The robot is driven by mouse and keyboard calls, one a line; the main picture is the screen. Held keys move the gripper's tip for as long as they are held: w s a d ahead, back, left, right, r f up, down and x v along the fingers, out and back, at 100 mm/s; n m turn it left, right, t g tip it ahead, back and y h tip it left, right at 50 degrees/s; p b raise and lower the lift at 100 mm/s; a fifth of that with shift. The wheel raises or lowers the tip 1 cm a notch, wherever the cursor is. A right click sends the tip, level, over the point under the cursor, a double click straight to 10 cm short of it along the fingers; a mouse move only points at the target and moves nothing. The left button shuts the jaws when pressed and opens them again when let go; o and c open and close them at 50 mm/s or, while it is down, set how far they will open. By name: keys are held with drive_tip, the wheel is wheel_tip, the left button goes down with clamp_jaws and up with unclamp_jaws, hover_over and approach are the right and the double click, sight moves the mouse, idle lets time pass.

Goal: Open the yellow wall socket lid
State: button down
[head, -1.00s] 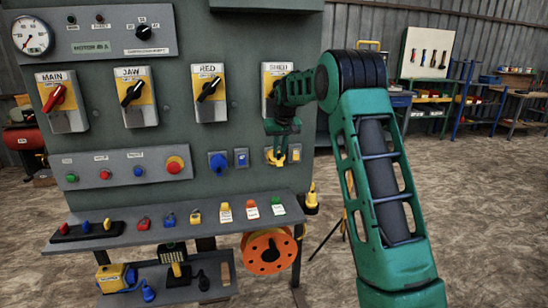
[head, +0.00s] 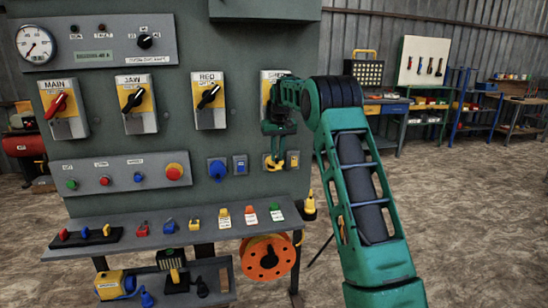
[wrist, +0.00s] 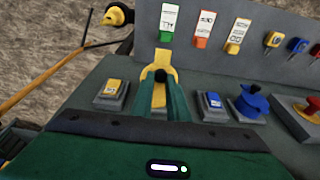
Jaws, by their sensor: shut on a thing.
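The yellow wall socket lid (head: 268,161) is on the right of the grey-green panel, below the SHED switch (head: 268,88). My gripper (head: 276,150) reaches it from the front and is shut on it. In the wrist view the yellow lid (wrist: 160,57) shows just beyond the fingertips of my gripper (wrist: 160,80), with a dark round spot between them. The fingers hide much of the socket, so I cannot tell how far the lid is turned.
A blue socket (head: 217,168) sits to the left on the panel. A yellow switch box (wrist: 110,92) and a blue one (wrist: 213,102) flank the socket closely. A shelf (head: 160,230) with plugs and tags juts out below. An orange reel (head: 266,258) hangs under it.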

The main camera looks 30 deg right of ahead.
sight(277, 167)
drive_tip(key=c, duration=1.8)
unclamp_jaws()
drive_tip(key=shift+w+a+r, duration=0.1)
drive_tip(key=shift+w, duration=0.2)
drive_tip(key=shift+o, duration=0.6)
drive_tip(key=shift+s, duration=0.1)
drive_tip(key=v, duration=1)
drive_tip(key=shift+r, duration=0.3)
